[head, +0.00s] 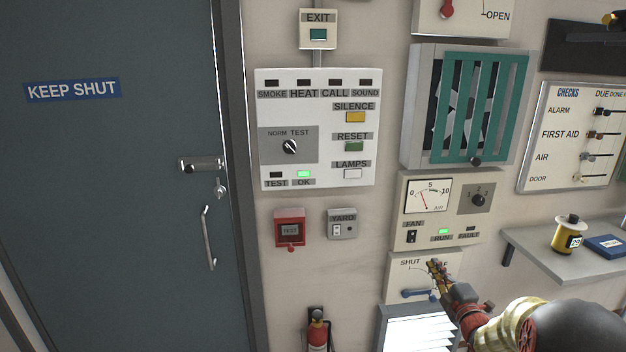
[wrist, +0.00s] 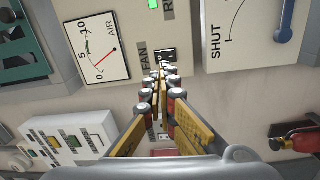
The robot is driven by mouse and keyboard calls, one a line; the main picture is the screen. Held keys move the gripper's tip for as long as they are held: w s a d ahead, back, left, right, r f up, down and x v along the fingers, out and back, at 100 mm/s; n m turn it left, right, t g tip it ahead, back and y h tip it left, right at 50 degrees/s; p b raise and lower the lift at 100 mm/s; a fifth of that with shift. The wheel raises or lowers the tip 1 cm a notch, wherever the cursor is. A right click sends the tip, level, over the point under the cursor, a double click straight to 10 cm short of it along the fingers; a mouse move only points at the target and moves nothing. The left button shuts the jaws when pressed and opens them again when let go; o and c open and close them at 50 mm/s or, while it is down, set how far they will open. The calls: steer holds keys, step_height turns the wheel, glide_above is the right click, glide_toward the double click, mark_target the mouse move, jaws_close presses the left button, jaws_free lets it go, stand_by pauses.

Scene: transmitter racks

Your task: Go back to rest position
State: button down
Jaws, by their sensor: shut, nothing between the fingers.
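My gripper (head: 437,276) shows at the lower right in the head view, in front of the damper panel (head: 400,268) marked SHUT. In the wrist view my gripper (wrist: 163,72) points toward the wall, its fingers closed together with nothing between them. The fan panel (head: 411,216) is above it in the head view, with an AIR gauge (head: 429,196), a FAN switch (head: 411,237) and a lit green RUN lamp (head: 443,231). In the wrist view the fingertips overlap the FAN switch (wrist: 166,55); I cannot tell whether they touch it.
A shelf (head: 540,254) with a yellow spool (head: 567,236) and a blue box (head: 606,246) juts out at the right. A louvred vent (head: 412,332) and a fire extinguisher (head: 317,333) are low down. A closed door (head: 110,180) stands at the left. An alarm panel (head: 315,128) hangs mid-wall.

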steer(key=s+d+f+m+g+h, duration=0.2)
steer(key=s+f+m+g, duration=0.2)
steer(key=f, duration=0.3)
steer(key=s+d+f+m+g+h, duration=0.25)
steer(key=s+f+m, duration=0.2)
steer(key=f, duration=0.25)
steer(key=s+a+m+g, duration=0.2)
steer(key=s+m+g, duration=0.2)
steer(key=s, duration=0.2)
steer(key=s+a+r+m+g+y, duration=0.1)
steer(key=s+a+r+m+g, duration=0.1)
steer(key=s+a+r, duration=0.35)
steer(key=s+a+r+m+g+y, duration=0.1)
steer(key=s+a+r+m, duration=0.1)
steer(key=s+a, duration=0.65)
steer(key=s+a+r+m+g+y, duration=0.15)
steer(key=s+a+r, duration=0.3)
steer(key=s, duration=0.55)
steer(key=s+a+r+n+t, duration=0.1)
steer(key=s+a+r, duration=0.3)
steer(key=a+r, duration=0.4)
steer(key=shift+s+r+t+y, duration=0.2)
steer(key=shift+s+t+y, duration=0.1)
steer(key=shift+t, duration=0.3)
